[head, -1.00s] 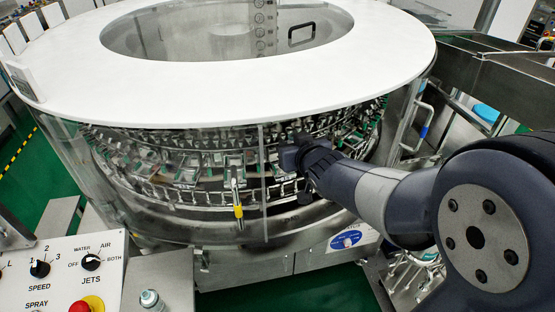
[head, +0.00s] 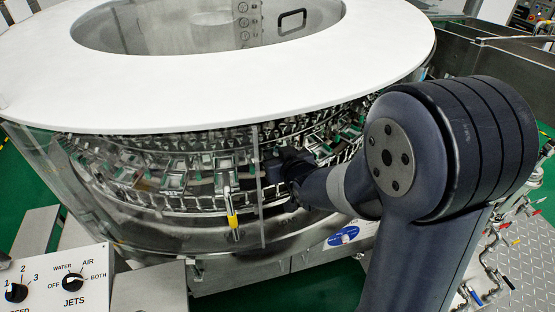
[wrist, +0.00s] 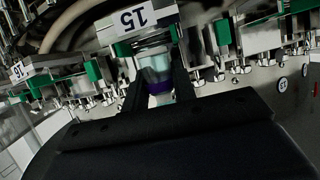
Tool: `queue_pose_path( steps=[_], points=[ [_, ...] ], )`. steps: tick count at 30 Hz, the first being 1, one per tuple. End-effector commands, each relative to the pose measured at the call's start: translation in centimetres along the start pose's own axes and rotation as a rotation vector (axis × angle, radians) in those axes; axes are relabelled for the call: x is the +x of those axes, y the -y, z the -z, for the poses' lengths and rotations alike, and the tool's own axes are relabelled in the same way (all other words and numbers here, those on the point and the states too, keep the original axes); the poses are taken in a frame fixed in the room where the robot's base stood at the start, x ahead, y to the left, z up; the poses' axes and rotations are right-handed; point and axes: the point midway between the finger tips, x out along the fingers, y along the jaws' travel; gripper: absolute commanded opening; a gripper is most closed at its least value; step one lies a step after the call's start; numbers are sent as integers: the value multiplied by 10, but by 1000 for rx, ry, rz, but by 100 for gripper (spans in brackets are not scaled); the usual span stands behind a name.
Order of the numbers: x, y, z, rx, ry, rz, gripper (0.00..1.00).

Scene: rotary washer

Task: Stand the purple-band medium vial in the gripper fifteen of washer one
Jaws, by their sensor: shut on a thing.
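My gripper (wrist: 157,84) is shut on the purple-band vial (wrist: 155,66), which shows between the two dark fingers in the wrist view. The vial is clear with a pale tint, and its purple band lies near the fingers. Washer gripper fifteen (wrist: 143,20) has a white label reading 15, upside down in the picture, with green pieces beside it. The vial's far end lies right at this station; I cannot tell whether it touches it. In the head view my gripper (head: 282,168) is at the washer's ring, and the vial is hidden there.
A neighbouring station labelled 16 (wrist: 24,70) is at the left in the wrist view. The washer's white top (head: 90,92) overhangs the ring. A clear guard with a yellow-handled latch (head: 233,221) stands left of my arm. A control panel (head: 60,285) is at lower left.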

Motion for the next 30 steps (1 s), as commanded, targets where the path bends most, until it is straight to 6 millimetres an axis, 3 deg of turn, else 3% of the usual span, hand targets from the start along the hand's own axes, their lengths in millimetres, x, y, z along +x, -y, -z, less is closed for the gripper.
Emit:
queue_pose_path(
  steps=[3, 29, 30],
  points=[
    [3, 0, -8, -1, 0, 0, 4],
    [8, 0, -21, -1, 3, -1, 4],
    [8, 0, -21, -1, 4, -1, 28]
  ],
)
